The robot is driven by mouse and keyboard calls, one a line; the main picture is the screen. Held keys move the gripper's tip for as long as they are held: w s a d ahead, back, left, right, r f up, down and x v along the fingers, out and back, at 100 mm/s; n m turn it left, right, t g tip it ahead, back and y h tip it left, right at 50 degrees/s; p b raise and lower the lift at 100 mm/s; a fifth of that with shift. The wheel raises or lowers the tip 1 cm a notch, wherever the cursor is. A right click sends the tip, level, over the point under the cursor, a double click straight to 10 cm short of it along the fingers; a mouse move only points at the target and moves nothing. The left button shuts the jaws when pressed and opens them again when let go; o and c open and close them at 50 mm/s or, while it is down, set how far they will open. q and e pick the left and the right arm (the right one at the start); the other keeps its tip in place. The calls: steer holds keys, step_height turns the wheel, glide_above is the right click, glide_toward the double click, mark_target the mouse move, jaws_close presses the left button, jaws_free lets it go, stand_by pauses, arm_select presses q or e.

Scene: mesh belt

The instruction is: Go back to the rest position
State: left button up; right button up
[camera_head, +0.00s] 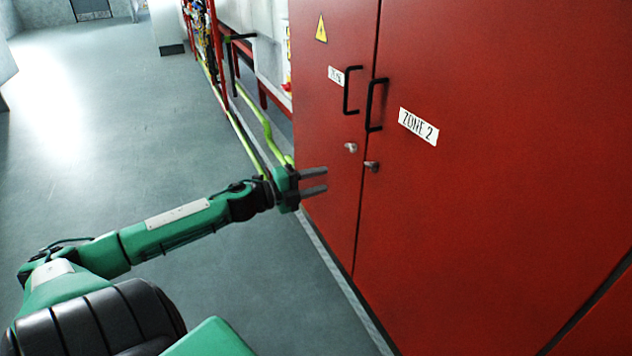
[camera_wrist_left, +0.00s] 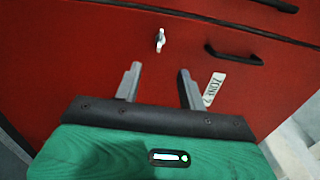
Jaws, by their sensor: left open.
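My left gripper (camera_head: 326,180) is open and empty in front of the red cabinet (camera_head: 500,220), to the left of its two locks in the head view. Its two grey fingers are apart, and they also show in the left wrist view (camera_wrist_left: 160,69), pointing towards the red doors. I cannot tell how wide the gap to the door is, and I see no contact. A silver lock (camera_wrist_left: 160,40) lies beyond the fingers in the left wrist view. My right gripper is not in view.
Red and green pipes (camera_head: 262,125) run behind the left arm. The grey floor (camera_head: 110,150) on the left is clear.

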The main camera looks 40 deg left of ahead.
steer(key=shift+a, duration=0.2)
